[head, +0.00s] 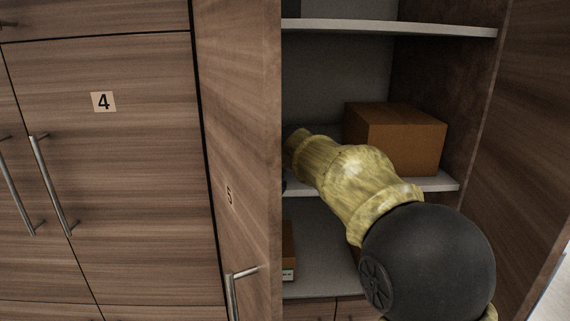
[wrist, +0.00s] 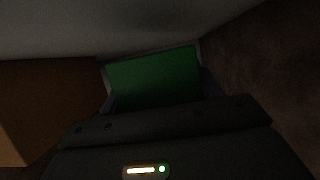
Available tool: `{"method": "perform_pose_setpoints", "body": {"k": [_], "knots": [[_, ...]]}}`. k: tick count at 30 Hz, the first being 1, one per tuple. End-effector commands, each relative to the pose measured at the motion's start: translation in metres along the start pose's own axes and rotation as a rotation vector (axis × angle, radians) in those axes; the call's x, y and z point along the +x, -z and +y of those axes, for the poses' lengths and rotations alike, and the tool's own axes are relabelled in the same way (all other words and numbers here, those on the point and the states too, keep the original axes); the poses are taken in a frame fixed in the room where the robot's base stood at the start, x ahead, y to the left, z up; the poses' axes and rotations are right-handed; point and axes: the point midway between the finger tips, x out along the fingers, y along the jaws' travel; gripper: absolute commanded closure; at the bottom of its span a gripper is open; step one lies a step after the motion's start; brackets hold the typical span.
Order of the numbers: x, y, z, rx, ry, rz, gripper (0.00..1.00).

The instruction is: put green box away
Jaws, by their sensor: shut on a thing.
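The green box (wrist: 155,78) shows in the dim wrist view, straight ahead of the palm. My gripper (wrist: 158,98) is shut on it, with a dark finger at each side of the box. In the head view my yellow arm reaches into the open cabinet at a middle shelf (head: 440,184). My gripper and the green box are hidden there behind my arm and the open door. I cannot tell whether the green box touches the shelf.
A brown box (head: 405,140) stands on the same shelf at right; a brown surface fills the wrist view's left side. An upper shelf (head: 400,28) lies above. The open door marked 5 (head: 238,150) is left of my arm. Another brown box (head: 288,250) is partly visible below.

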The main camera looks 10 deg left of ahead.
Motion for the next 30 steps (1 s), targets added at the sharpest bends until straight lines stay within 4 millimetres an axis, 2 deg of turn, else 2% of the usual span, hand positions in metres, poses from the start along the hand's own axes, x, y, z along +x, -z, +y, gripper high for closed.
{"method": "perform_pose_setpoints", "body": {"k": [6, 15, 27, 28, 30], "knots": [[0.0, -0.001, 0.0, 0.0, 0.0, 0.001, 0.66], [0.014, -0.035, -0.001, -0.003, 0.001, -0.001, 0.66], [0.015, -0.037, 0.0, 0.0, 0.001, 0.001, 0.66], [0.015, -0.037, 0.0, -0.001, 0.0, -0.001, 0.33], [0.015, -0.036, 0.0, -0.001, 0.0, -0.001, 0.19]]}}
